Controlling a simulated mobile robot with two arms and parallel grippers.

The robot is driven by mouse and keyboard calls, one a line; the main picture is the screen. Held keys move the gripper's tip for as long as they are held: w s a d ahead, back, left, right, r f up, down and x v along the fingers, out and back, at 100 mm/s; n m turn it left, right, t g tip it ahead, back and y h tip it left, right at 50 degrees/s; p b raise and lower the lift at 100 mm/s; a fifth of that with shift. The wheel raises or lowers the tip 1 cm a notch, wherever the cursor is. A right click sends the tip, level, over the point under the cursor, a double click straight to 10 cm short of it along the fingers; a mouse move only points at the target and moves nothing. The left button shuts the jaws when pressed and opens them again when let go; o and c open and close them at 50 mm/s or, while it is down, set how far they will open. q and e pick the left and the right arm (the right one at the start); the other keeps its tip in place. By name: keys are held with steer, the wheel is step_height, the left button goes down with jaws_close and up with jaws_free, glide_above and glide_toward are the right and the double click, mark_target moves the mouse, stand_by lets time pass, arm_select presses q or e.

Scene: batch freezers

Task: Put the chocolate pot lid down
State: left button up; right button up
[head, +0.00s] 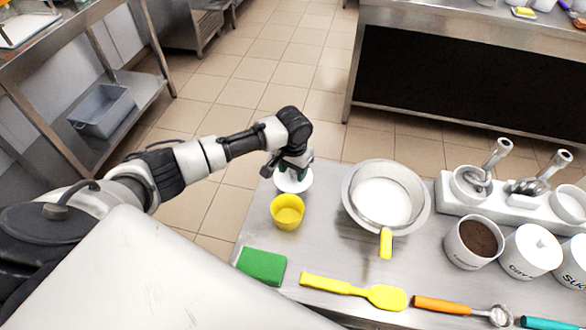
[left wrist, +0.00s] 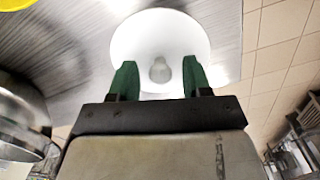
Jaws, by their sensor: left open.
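The chocolate pot lid is a white round lid (head: 293,185) at the counter's far left corner, behind the yellow cup. In the left wrist view the lid (left wrist: 160,32) shows as a white disc with a small knob in its middle. My left gripper (head: 294,163) is right above the lid. Its green fingers (left wrist: 160,68) are apart, one on each side of the knob, with gaps showing. The white chocolate pot (head: 454,250), at the right, is uncovered and shows brown powder. My right gripper is not in view.
The yellow cup (head: 287,212) stands close in front of the lid. A steel pan (head: 351,205) with a yellow handle is to its right. A green sponge (head: 262,266) and yellow spatula (head: 385,297) lie in front. More white lidded pots (head: 531,250) stand at the right.

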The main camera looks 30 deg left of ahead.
mark_target(293, 171)
arm_select(q)
step_height(293, 171, up, 12)
steer(key=shift+b, duration=0.35)
stand_by(0.5)
